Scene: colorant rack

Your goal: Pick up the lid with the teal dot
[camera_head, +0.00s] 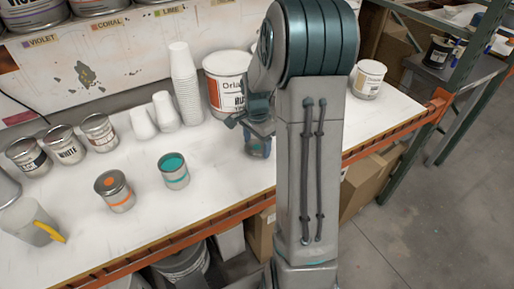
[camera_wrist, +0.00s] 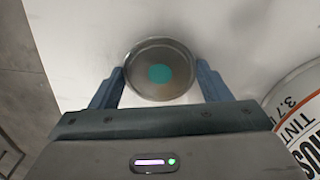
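The lid with the teal dot (camera_wrist: 160,73) is a round grey metal disc with a raised rim, seen from above in the wrist view. My gripper (camera_wrist: 160,68) has one finger at the lid's left edge and one at its right edge. The gaps are so thin that I cannot tell whether the fingers touch the rim. In the head view my gripper (camera_head: 258,147) is low over the white table, right of the paper cups, and the lid cannot be made out there.
A large white paint bucket (camera_head: 225,85) stands close behind my gripper, and its side shows in the wrist view (camera_wrist: 300,112). A teal can (camera_head: 174,172) and an orange can (camera_head: 114,192) stand to the left on the table (camera_head: 215,195). Stacked cups (camera_head: 185,85) stand behind.

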